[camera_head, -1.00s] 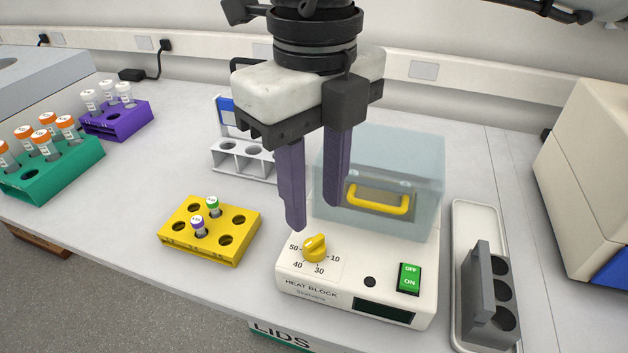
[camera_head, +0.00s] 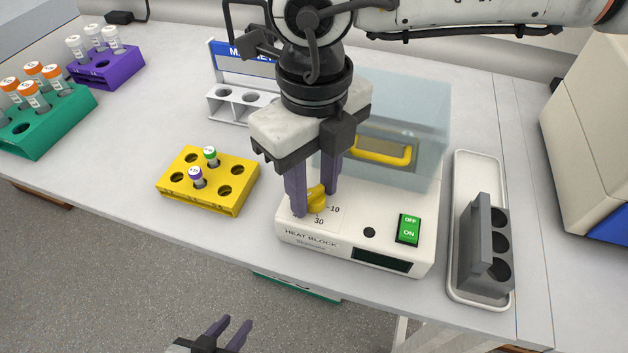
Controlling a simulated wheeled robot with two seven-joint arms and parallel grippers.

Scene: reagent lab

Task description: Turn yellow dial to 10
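The yellow dial (camera_head: 317,201) is on the top front left of the white heat block (camera_head: 384,222). The numbers 10 and 30 show beside it; the left part of its scale is hidden by a finger. My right gripper (camera_head: 315,204) points down with its purple fingers apart, one on each side of the dial. The fingers look as widely spaced as before; I cannot tell whether they touch the dial. The dial's exact pointing is partly covered. My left gripper (camera_head: 231,333) is open and empty at the bottom edge, in front of the bench.
A green power switch (camera_head: 409,229) and a dark display (camera_head: 381,259) are right of the dial. A clear lid with a yellow handle (camera_head: 383,152) stands behind. A yellow tube rack (camera_head: 209,197) is to the left, a grey rack (camera_head: 474,251) in a white tray to the right.

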